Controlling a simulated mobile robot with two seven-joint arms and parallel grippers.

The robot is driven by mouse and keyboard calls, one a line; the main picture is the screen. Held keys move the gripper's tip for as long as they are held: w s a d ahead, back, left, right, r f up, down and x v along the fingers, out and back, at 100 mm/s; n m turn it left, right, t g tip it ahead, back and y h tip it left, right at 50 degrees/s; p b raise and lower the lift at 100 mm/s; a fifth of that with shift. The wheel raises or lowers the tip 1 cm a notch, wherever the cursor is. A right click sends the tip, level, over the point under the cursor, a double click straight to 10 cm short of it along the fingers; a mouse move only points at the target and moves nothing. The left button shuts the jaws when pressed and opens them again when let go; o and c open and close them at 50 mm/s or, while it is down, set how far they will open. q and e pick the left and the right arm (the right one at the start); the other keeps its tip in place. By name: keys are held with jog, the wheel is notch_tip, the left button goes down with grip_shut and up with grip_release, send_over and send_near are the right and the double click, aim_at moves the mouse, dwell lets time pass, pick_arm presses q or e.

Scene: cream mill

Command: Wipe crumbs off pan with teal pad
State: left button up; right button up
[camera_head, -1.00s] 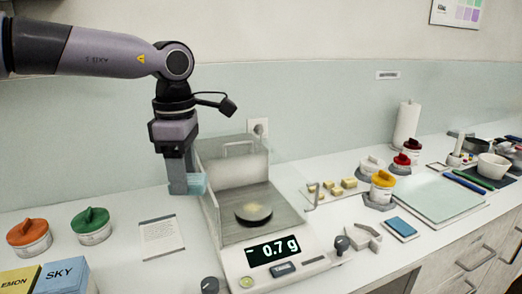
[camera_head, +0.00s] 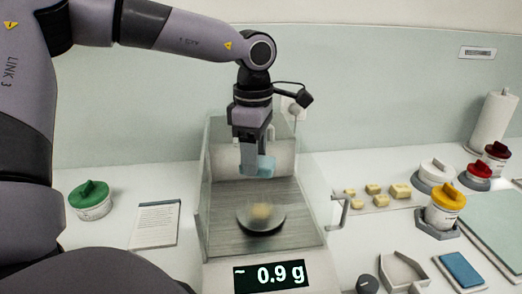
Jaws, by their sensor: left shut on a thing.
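My left gripper (camera_head: 255,168) is shut on the teal pad (camera_head: 265,167). It holds the pad above the rear part of the scale's weighing chamber, above and behind the pan. The round dark pan (camera_head: 261,228) sits on the scale's grey floor with a patch of tan crumbs (camera_head: 261,211) on it. The pad is apart from the pan. The scale (camera_head: 215,275) has clear side walls, and its display (camera_head: 271,276) reads about 0.9 g. My right gripper is not in view.
A green-lidded jar (camera_head: 91,200) and a printed card (camera_head: 156,224) are left of the scale. Right of it are a door handle (camera_head: 338,211), several yellowish cubes (camera_head: 374,190), a yellow-lidded jar (camera_head: 444,209) and a blue pad (camera_head: 461,271). My left arm covers the left foreground.

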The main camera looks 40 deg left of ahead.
pick_arm(q)
jog(key=shift+s+f+b, duration=0.15)
jog(key=shift+f+b, duration=0.25)
jog(key=shift+f, duration=0.35)
jog(key=shift+f+b, duration=1.45)
jog(key=shift+f, duration=0.7)
jog(key=shift+f+b, duration=0.4)
jog(key=shift+f, duration=0.05)
